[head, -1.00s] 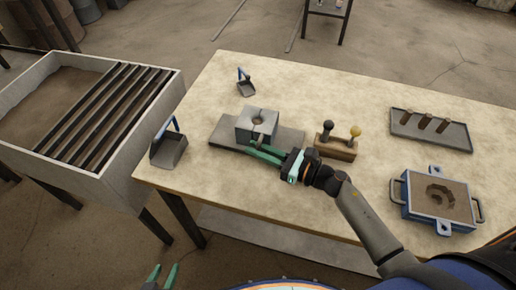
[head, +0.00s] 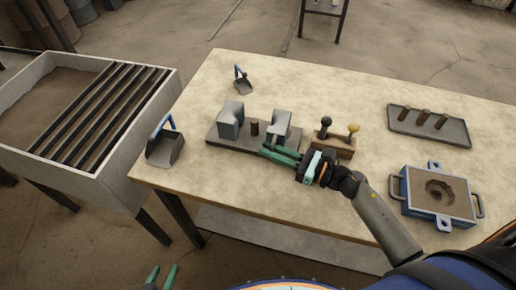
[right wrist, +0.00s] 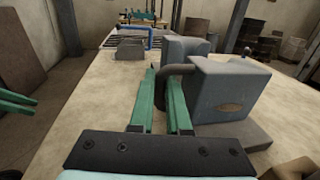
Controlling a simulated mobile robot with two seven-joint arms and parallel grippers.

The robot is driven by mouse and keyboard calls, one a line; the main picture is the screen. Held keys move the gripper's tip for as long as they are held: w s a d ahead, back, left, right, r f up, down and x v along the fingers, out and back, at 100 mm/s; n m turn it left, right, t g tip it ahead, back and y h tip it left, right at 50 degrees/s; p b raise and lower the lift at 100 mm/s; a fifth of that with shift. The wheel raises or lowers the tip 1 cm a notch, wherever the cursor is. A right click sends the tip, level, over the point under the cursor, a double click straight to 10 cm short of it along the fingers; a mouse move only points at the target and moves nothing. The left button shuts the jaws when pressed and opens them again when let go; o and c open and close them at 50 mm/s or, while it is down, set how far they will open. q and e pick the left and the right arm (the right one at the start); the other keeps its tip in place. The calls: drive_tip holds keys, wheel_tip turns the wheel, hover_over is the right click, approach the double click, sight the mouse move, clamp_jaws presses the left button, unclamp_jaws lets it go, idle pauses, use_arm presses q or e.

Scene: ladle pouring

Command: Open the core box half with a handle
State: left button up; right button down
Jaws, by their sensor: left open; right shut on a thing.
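The grey core box stands open on its base plate (head: 222,143) in the head view. Its left half (head: 231,121) and right half (head: 278,126) are apart, with a short brown core (head: 255,128) upright in the gap. My right gripper (head: 264,152) is at the front of the right half. In the right wrist view its green fingers (right wrist: 162,92) are shut on the dark curved handle (right wrist: 176,69) of the near half (right wrist: 232,92). The core is hidden there. My left gripper (head: 162,273) is open and empty at the bottom edge, off the table.
A wooden block with two knobbed tools (head: 334,146) stands close right of the plate. A tray of brown rods (head: 430,127) and blue-framed mould (head: 437,193) are right. The table's front middle is clear.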

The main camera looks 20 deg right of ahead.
drive_tip(key=shift+s+d, duration=0.2)
drive_tip(key=shift+d, duration=0.1)
drive_tip(key=c, duration=1.2)
unclamp_jaws()
drive_tip(key=shift+a, duration=0.1)
drive_tip(key=shift+o, duration=0.2)
drive_tip(key=b+v, duration=0.1)
drive_tip(key=v, duration=0.5)
drive_tip(key=shift+s+f, duration=0.1)
drive_tip(key=shift+s, duration=0.05)
drive_tip(key=shift+s+d, duration=0.4)
drive_tip(key=shift+d, duration=0.2)
